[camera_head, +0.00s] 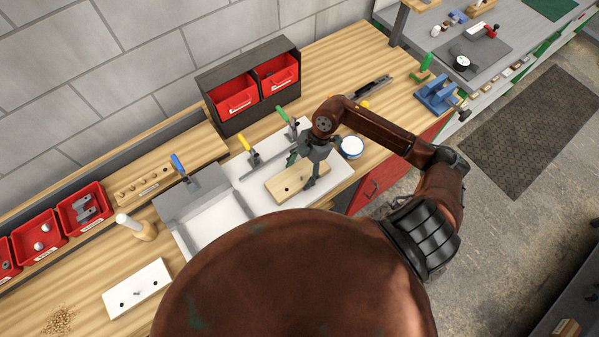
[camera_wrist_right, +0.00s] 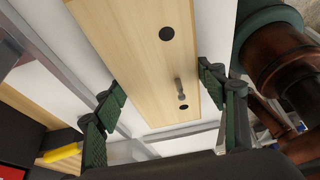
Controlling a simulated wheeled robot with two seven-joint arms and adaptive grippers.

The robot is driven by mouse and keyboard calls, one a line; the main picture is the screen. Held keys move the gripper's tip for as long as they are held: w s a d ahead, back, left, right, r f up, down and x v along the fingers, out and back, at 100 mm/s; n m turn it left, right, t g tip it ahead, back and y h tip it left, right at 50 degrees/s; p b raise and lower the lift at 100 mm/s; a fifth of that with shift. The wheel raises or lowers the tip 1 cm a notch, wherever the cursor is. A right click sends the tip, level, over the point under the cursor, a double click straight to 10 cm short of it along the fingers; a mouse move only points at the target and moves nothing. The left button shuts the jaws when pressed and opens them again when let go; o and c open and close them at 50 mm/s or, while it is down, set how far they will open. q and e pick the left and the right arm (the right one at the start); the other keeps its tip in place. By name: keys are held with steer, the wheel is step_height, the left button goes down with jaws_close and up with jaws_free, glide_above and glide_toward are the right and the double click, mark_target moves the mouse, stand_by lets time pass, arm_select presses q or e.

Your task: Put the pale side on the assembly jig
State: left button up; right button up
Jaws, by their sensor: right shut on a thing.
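The pale side (camera_head: 281,188) is a light wooden board with dark round holes. It is over the white plate of the assembly jig (camera_head: 238,166), which has clamps along its back; I cannot tell whether it touches the plate. My right gripper (camera_head: 302,171) is shut on the pale side, one finger on each long edge. In the right wrist view the pale side (camera_wrist_right: 145,45) lies between the green fingers (camera_wrist_right: 163,97), with two dark holes and a small metal pin showing. My left gripper is not in view.
A white board (camera_head: 137,288) with holes lies at the front left. Red bins (camera_head: 85,208) line the left back. A dark box with red drawers (camera_head: 237,97) stands behind the jig. A round tin (camera_head: 352,147) is to the right.

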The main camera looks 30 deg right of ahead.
steer(key=shift+f, duration=0.1)
steer(key=o, duration=1.5)
steer(key=shift+c, duration=0.2)
steer(key=b+v, duration=0.1)
steer(key=v, duration=1.1)
